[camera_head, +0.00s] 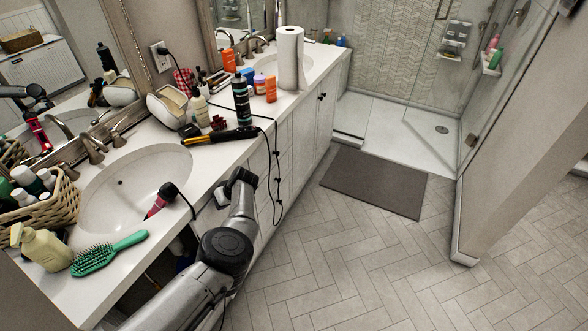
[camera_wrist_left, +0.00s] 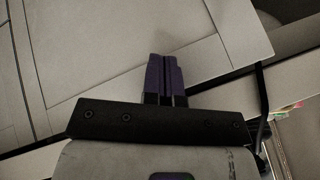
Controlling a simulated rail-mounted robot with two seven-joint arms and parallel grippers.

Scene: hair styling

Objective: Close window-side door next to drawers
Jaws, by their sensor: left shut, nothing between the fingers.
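The white vanity (camera_head: 285,150) has panelled fronts running along its side. Under its near sink, a dark gap (camera_head: 160,268) shows that the cabinet is open there, with some items inside. My left arm (camera_head: 225,245) reaches over this opening to the cabinet front, and its fingers cannot be made out in the head view. In the left wrist view, my left gripper (camera_wrist_left: 165,78) is shut and empty, its dark purple fingers together in front of a pale framed door panel (camera_wrist_left: 130,50). Whether they touch the panel I cannot tell. My right gripper is not in view.
A black cord (camera_head: 277,165) hangs from the counter down the drawer fronts. The counter holds a green hairbrush (camera_head: 108,252), a basket (camera_head: 58,205), a pump bottle (camera_head: 45,248) and several bottles. The tiled floor (camera_head: 330,265) is clear apart from a grey mat (camera_head: 375,182).

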